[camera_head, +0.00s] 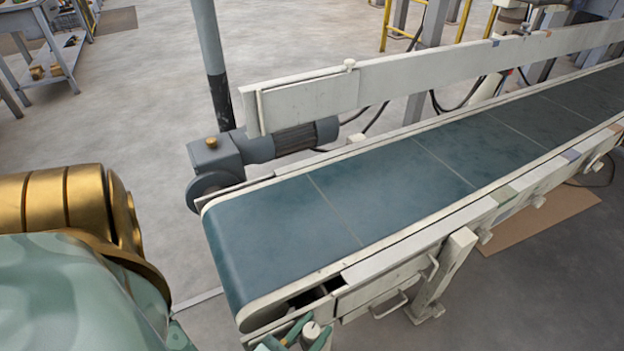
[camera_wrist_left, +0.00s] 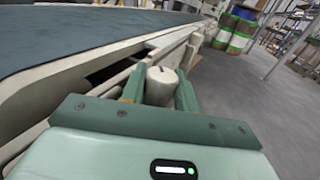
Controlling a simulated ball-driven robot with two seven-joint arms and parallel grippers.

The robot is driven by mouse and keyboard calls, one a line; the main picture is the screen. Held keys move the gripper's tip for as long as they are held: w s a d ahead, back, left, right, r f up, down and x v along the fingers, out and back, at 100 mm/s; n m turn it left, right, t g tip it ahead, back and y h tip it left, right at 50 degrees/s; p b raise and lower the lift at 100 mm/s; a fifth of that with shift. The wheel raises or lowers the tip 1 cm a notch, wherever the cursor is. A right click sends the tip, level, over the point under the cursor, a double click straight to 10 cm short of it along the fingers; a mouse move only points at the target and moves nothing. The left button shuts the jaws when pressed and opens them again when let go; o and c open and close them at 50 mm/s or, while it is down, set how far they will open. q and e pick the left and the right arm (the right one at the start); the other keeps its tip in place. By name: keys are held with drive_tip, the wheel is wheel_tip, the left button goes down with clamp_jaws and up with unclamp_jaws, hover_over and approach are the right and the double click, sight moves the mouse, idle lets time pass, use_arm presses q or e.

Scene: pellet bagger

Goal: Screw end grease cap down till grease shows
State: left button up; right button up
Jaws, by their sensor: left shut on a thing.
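The end grease cap (camera_head: 311,328) is a small off-white round cap at the near end of the conveyor, low on its front side. In the left wrist view the cap (camera_wrist_left: 162,82) stands between the green fingers, with a dark slot or mark on its top. My left gripper (camera_head: 300,334) is shut on the cap, one finger on each side. No grease can be made out around it; the cap's base is hidden by the fingers and gripper body. My right gripper is not in view.
The conveyor (camera_head: 355,257) with its blue-green belt runs to the upper right. A grey gear motor (camera_head: 240,153) sits at its far side. Pull handles (camera_head: 388,306) and a support leg (camera_head: 440,275) stick out along the near side. Drums (camera_wrist_left: 240,30) stand farther off on open floor.

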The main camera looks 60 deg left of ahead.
use_arm(q)
drive_tip(key=shift+m+t+h, duration=0.3)
drive_tip(key=shift+m+h, duration=0.4)
drive_tip(key=shift+h, duration=0.7)
drive_tip(key=o, duration=1)
